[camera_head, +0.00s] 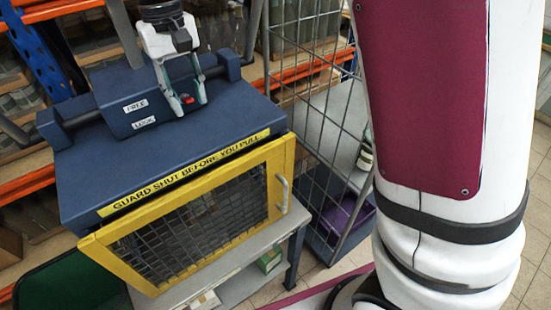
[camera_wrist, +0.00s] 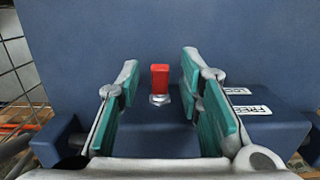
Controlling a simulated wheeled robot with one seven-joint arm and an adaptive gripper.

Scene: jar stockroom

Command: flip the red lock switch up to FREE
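The red lock switch (camera_wrist: 160,76) stands out from a metal collar on the blue housing in the wrist view. Its red end points to the picture's top, the side of the LOCK label (camera_wrist: 238,91) rather than the FREE label (camera_wrist: 251,110). In the head view a bit of the red switch (camera_head: 187,99) shows between my fingers. My gripper (camera_head: 190,106) is open, with its green-padded fingers on either side of the switch and a visible gap to each. It also shows open in the wrist view (camera_wrist: 160,72).
A yellow mesh guard (camera_head: 190,212) with a handle (camera_head: 283,193) closes the front of the blue machine (camera_head: 85,180). A wire mesh cage (camera_head: 318,120) stands to its right. Orange and blue racking (camera_head: 40,50) is behind at left.

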